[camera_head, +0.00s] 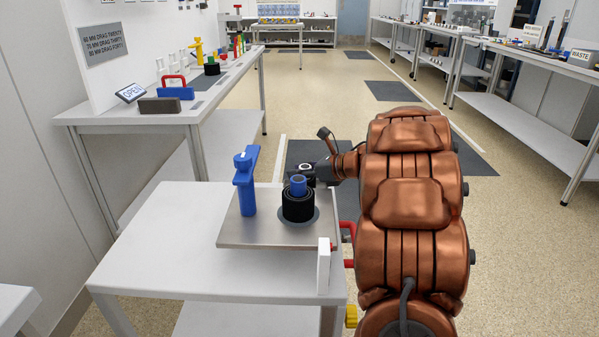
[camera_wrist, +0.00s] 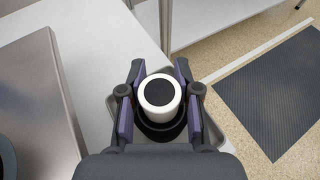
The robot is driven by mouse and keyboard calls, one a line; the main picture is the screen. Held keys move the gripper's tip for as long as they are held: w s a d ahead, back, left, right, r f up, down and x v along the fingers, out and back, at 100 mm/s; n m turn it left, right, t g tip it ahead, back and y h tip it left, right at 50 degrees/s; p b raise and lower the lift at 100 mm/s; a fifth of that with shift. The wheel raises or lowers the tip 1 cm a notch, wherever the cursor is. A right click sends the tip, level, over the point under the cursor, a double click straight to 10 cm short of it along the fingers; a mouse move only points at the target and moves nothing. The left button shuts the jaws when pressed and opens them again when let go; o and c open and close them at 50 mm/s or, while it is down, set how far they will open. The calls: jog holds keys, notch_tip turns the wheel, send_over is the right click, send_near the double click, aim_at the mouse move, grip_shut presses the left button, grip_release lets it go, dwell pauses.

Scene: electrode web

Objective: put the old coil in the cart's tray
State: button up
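In the wrist view a white cylinder with a black round top stands in a black ring or coil (camera_wrist: 160,132), which looks like the old coil. My gripper (camera_wrist: 160,80) has its purple-padded fingers on either side of it, very close to the black ring. I cannot tell whether the pads press on it. The cart's tray (camera_wrist: 228,146) shows as a grey rim beneath the coil. I cannot tell whether the coil rests in it or hangs above it.
A metal plate (camera_head: 265,236) on a white top (camera_head: 190,262) holds an upright blue tool (camera_head: 245,182) and another black coil with a blue core (camera_head: 298,205). A bench (camera_head: 135,112) stands at left and another at right. Floor between the benches is free.

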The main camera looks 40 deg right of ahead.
jog(key=o, duration=0.4)
jog(key=shift+o, duration=0.2)
jog(key=shift+r, duration=0.1)
jog(key=p+v, duration=0.2)
jog(key=v, duration=1)
dwell(0.3)
